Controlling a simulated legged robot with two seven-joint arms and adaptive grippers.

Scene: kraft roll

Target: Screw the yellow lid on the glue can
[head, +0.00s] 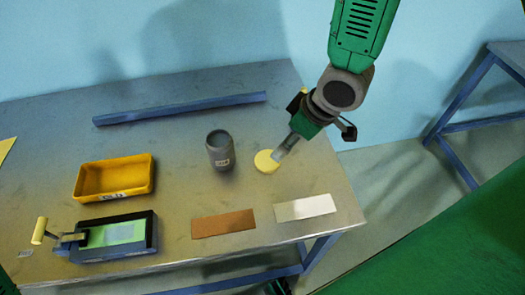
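The glue can (220,150) is a dark grey, open-topped cylinder with a small label, upright near the middle of the table. The round yellow lid (266,161) lies flat on the table to its right, apart from it. My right gripper (286,149) is at the end of the green arm coming in from the top. It points down and left, with its pale tip over or against the lid's right edge. I cannot tell whether it touches the lid or how its fingers stand. My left gripper is not clearly seen.
A yellow tray (79,181), a dark box with a green panel (112,233) and a yellow-handled tool (40,231) are at left. Brown (223,223) and pale (305,207) plates lie near the front edge. A blue bar (180,109) lies behind. Table space around the can is clear.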

